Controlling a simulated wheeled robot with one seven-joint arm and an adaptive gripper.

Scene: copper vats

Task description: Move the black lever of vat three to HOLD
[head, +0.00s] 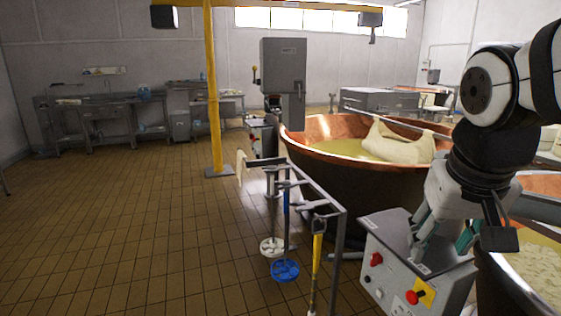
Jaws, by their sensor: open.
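My gripper (440,246) is at the right, pointing down with its teal-edged fingers apart and nothing seen between them. It overlaps the top of a grey control box (385,238) beside the copper vats; I cannot tell whether it touches the box. The box's front carries a red knob (376,259) and a red control on a yellow plate (420,293). I cannot make out a black lever or a HOLD mark; my arm and gripper hide part of the box. A copper vat (345,172) with yellowish liquid stands behind, and another copper vat (540,184) is partly hidden at the right edge.
A metal rack (338,215) with hanging blue (286,268), white (272,246) and yellow (317,250) tools stands left of the box. A grey cabinet (284,65) and yellow post (213,100) stand farther back. The tiled floor at left is clear.

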